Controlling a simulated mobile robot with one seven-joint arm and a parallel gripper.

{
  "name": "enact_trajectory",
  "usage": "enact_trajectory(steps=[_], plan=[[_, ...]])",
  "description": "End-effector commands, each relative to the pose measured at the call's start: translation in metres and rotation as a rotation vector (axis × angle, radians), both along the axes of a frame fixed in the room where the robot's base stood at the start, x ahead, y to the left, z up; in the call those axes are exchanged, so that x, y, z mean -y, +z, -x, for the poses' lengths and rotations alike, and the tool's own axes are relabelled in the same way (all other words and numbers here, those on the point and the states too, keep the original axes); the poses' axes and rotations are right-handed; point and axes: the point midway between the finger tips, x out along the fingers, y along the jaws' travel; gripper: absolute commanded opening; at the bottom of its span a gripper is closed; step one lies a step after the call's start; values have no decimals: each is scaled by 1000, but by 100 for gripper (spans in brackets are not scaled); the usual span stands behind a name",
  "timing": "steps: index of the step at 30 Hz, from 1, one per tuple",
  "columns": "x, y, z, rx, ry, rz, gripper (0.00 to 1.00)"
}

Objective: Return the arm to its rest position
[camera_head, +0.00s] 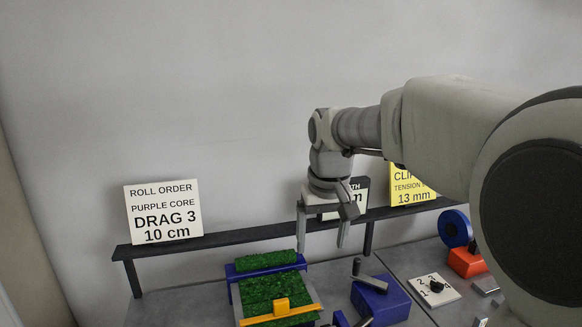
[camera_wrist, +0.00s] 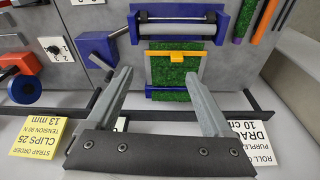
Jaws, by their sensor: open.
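My gripper (camera_head: 323,232) is open and empty. In the head view its two fingers point down, above the table and in front of the back shelf. My arm reaches in from the right and bends down at the wrist. In the wrist view the open gripper (camera_wrist: 158,95) spans the lower middle of the picture, with nothing between the fingers. A blue-framed roller fixture with a green turf mat (camera_head: 266,287) stands left of and below the gripper. The fixture's turf also shows in the wrist view (camera_wrist: 168,72).
A dark shelf (camera_head: 215,240) carries a white roll-order sign (camera_head: 163,212) and a partly hidden yellow clips sign (camera_head: 413,187). A blue crank box (camera_head: 380,300), a numbered dial plate (camera_head: 434,290) and an orange block with a blue disc (camera_head: 467,262) stand to the right. The air at upper left is free.

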Motion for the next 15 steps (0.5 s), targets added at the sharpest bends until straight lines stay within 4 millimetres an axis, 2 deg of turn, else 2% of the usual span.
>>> enact_trajectory(steps=[3,7,15], plan=[[19,15,36,50,-28,-7,85],[36,22,74,99,-58,-13,85],[65,16,152,202,-117,-26,85]])
